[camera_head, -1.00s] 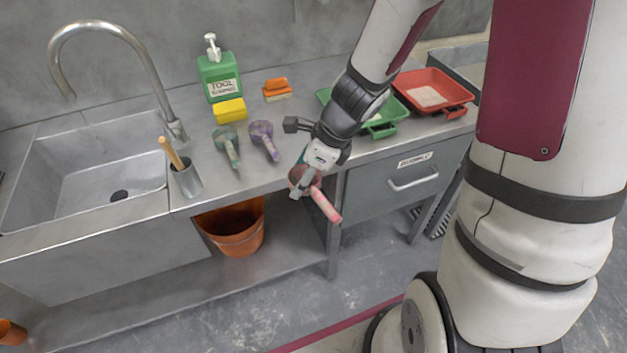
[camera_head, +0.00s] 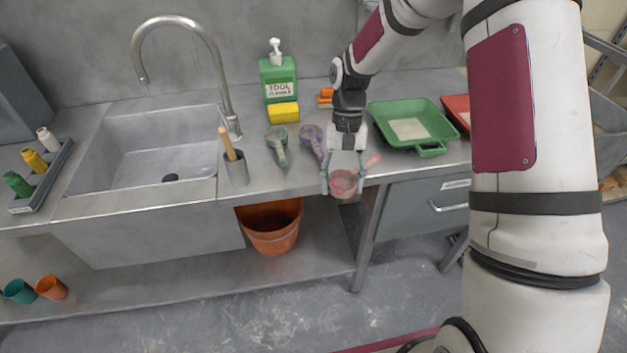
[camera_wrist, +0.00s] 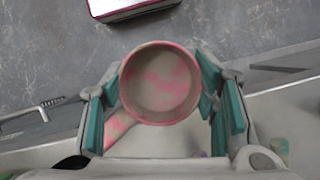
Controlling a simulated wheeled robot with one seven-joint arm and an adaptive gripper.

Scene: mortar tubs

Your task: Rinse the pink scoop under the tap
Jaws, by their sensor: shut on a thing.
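The pink scoop (camera_head: 342,184) is held in my gripper (camera_head: 343,178), just off the front edge of the counter. In the wrist view the scoop's bowl (camera_wrist: 160,84) sits between the teal finger pads, opening toward the camera, with grey residue over the pink inside. Its handle points to the lower left there and to the upper right in the head view. My gripper (camera_wrist: 163,100) is shut on the bowl. The curved tap (camera_head: 186,24) rises behind the sink (camera_head: 150,150), to the left of my gripper. No water shows at its spout.
A green scoop (camera_head: 277,143) and a purple scoop (camera_head: 312,137) lie between sink and gripper. A tool holder (camera_head: 237,172) with a wooden handle stands at the sink's right edge. A soap bottle (camera_head: 279,82), yellow sponge (camera_head: 283,113) and green tray (camera_head: 440,128) are behind. An orange bucket (camera_head: 270,235) is below.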

